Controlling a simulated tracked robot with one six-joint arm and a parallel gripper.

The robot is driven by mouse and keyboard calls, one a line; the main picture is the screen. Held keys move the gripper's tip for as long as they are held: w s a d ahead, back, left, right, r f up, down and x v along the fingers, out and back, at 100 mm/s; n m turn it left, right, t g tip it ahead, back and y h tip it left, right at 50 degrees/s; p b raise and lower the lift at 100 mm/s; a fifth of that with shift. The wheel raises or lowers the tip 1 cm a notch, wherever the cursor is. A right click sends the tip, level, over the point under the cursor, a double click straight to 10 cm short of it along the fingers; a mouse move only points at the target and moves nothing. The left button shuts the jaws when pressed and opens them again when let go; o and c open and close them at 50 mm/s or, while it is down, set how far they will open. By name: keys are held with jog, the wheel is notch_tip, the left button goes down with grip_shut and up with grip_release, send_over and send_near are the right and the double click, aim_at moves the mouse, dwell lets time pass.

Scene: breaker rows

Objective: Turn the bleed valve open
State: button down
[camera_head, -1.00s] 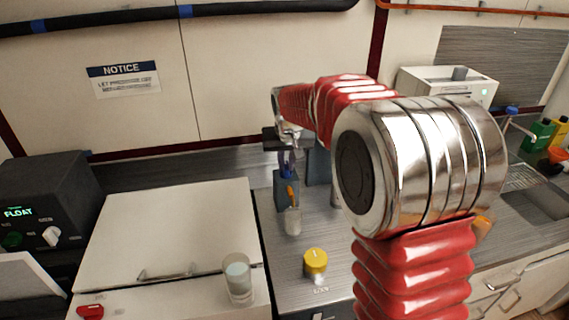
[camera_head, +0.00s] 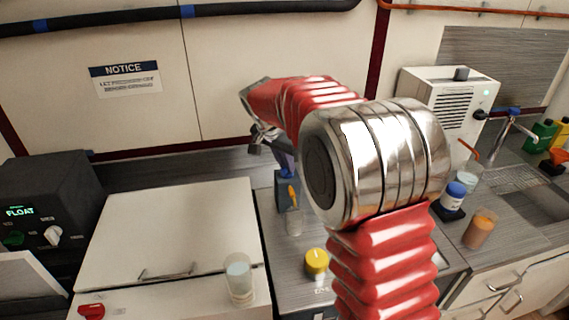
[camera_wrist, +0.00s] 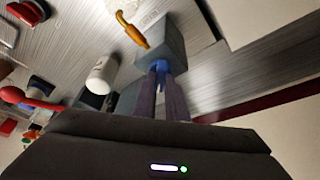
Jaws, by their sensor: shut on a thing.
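The bleed valve appears to be the grey block (camera_head: 281,190) with an orange spout (camera_head: 292,196) on the counter, in the middle of the head view. It also shows in the wrist view as a grey block (camera_wrist: 172,44) with the orange spout (camera_wrist: 130,28). My gripper (camera_wrist: 160,88) is shut on a blue part (camera_wrist: 160,67) on the block, probably its handle. Only a little of this part shows between the fingertips. In the head view my gripper (camera_head: 281,158) reaches down to the block from above, its palm tilted. Whether the valve is open cannot be told.
A whitish cup (camera_head: 294,222) stands just below the spout. A yellow knob (camera_head: 317,262) is nearer on the counter. A glass (camera_head: 239,278) stands on the white lid (camera_head: 165,235) at left.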

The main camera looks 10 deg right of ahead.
jog(key=m, duration=0.2)
jog(key=m+g, duration=0.1)
jog(key=m, duration=0.1)
jog(key=shift+w+a+m+g+h, duration=0.15)
jog(key=shift+m+g+h, duration=0.15)
jog(key=shift+h, duration=0.1)
jog(key=shift+w+m+g, duration=0.15)
jog(key=shift+m+g, duration=0.65)
jog(key=shift+m, duration=1.2)
jog(key=c, duration=1.8)
grip_release()
jog(key=shift+o, duration=0.2)
jog(key=v, duration=1.3)
jog(key=shift+a+r, duration=0.3)
